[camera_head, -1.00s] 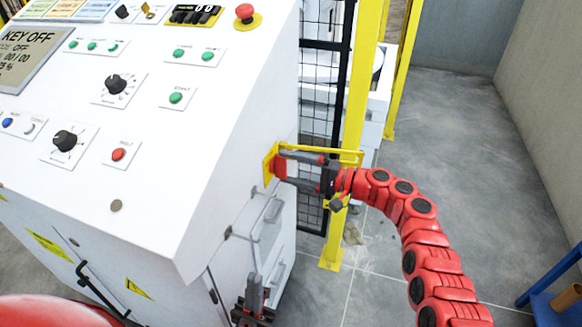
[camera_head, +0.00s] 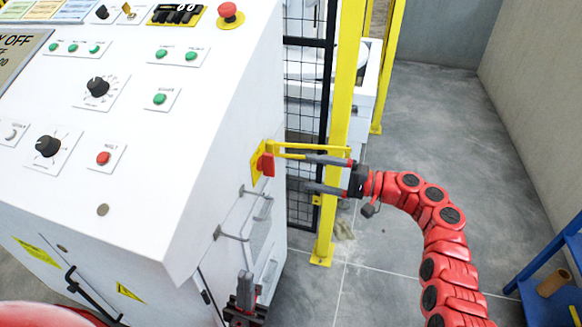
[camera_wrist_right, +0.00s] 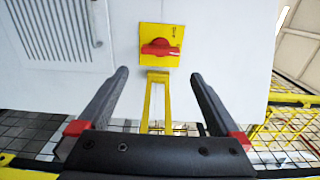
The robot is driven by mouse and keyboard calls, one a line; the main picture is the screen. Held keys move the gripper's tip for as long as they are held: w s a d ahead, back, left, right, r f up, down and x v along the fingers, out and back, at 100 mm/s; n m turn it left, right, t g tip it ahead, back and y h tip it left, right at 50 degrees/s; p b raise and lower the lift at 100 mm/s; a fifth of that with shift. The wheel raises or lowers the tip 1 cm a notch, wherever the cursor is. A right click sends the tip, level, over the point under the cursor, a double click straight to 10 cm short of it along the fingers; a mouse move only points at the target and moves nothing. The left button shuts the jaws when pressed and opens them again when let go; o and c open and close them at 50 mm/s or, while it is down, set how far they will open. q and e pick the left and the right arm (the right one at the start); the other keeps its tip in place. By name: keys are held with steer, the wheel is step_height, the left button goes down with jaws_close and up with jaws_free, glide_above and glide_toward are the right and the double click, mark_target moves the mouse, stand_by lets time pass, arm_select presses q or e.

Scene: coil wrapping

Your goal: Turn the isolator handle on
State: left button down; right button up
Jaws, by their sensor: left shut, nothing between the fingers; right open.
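The isolator handle (camera_head: 266,164) is a red knob on a yellow plate (camera_head: 257,163) on the white cabinet's right side. In the right wrist view the red handle (camera_wrist_right: 160,49) lies horizontal across its yellow plate (camera_wrist_right: 147,32). My right gripper (camera_head: 308,173) is open, its fingers pointing at the handle from the right with a gap between. In the right wrist view its fingertips (camera_wrist_right: 160,76) are spread on either side below the handle, with nothing between them touching the fingers. My left gripper (camera_head: 245,277) is shut and empty, low beside the cabinet's front corner.
A yellow bar (camera_head: 310,148) sticks out just beyond the handle, close to my right fingers. A yellow post (camera_head: 343,100) and black mesh fence (camera_head: 305,110) stand behind. Metal side handles (camera_head: 232,237) sit below.

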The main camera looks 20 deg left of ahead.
steer(key=d, duration=0.8)
steer(key=shift+s, duration=0.1)
